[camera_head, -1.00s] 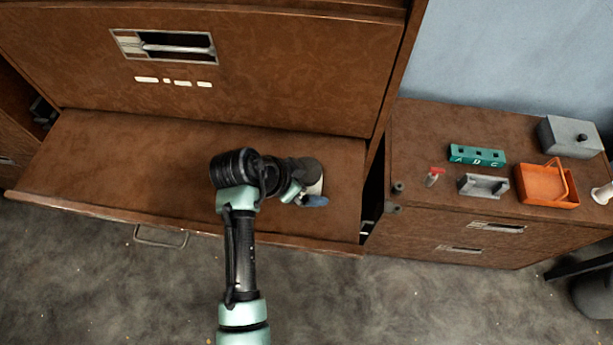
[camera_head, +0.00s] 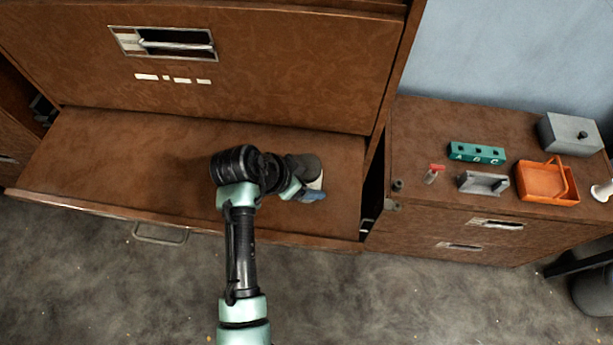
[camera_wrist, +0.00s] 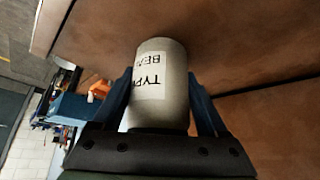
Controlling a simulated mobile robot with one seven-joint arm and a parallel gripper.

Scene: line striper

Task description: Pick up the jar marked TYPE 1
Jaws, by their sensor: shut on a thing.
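The jar (camera_wrist: 160,75) is a pale grey-beige cylinder with a white label in the wrist view. The label reads upside down, with "TYP" and "BEA" legible; its number is turned out of sight. My gripper (camera_wrist: 160,100) has one blue finger on each side of the jar and is shut on it. In the head view my gripper (camera_head: 312,195) is at the right part of the brown drawer-like ledge (camera_head: 120,150). Only a pale sliver of the jar (camera_head: 317,183) shows there, the rest being hidden by my gripper. I cannot tell whether it touches the ledge.
A tall brown cabinet front rises behind the ledge. On the lower cabinet (camera_head: 430,130) at right are a green A-B-C block (camera_head: 477,153), a grey holder (camera_head: 483,183), a red-topped item (camera_head: 433,174), an orange basket (camera_head: 540,183) and a grey box (camera_head: 570,136). The ledge's left is clear.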

